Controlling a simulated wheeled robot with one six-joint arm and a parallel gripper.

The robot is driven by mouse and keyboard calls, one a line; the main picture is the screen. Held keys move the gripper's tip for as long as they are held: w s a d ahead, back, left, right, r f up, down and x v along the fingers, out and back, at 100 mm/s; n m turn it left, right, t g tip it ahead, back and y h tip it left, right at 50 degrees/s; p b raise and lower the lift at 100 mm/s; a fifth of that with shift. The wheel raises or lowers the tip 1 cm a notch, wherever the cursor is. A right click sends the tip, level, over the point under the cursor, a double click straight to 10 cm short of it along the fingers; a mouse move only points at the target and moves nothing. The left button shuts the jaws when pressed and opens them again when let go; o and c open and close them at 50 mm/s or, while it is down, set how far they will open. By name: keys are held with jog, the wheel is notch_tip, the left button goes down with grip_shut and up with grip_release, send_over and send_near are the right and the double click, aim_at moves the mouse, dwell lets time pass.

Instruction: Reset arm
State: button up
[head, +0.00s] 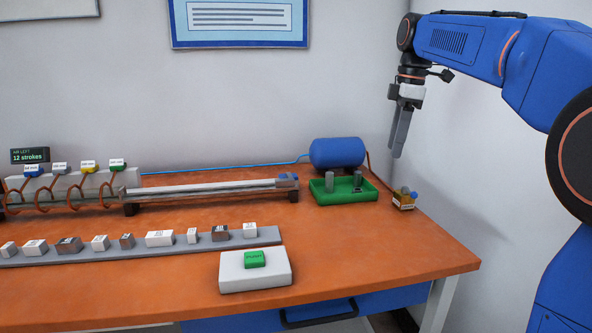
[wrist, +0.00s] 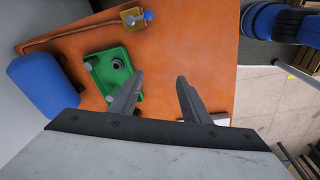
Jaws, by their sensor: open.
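My gripper (head: 399,134) hangs in the air above the right end of the table (head: 420,250), pointing down. In the wrist view my gripper (wrist: 158,88) shows two grey fingers spread apart with nothing between them. The raised blue arm is mine and comes in from the right. The tray also shows in the wrist view (wrist: 101,75), partly behind a finger.
A blue tank (head: 337,153) stands behind the tray, and a small brass valve (head: 403,200) lies right of it. A grey rail (head: 210,190) with copper coils runs left. Labelled blocks line a grey strip (head: 270,234). A white box (head: 256,278) with a green button sits in front.

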jog(key=s+d+f+m+t, duration=0.1)
jog(key=s+f+m+t, duration=0.1)
jog(key=s+f+m, duration=0.6)
jog(key=s+d+f+m+t+h, duration=0.1)
jog(key=s+f+m, duration=0.6)
jog(key=s+f, duration=1.4)
jog(key=s+d+t, duration=0.1)
jog(key=s, duration=0.4)
jog(key=shift+d+m, duration=0.3)
jog(key=shift+m, duration=0.1)
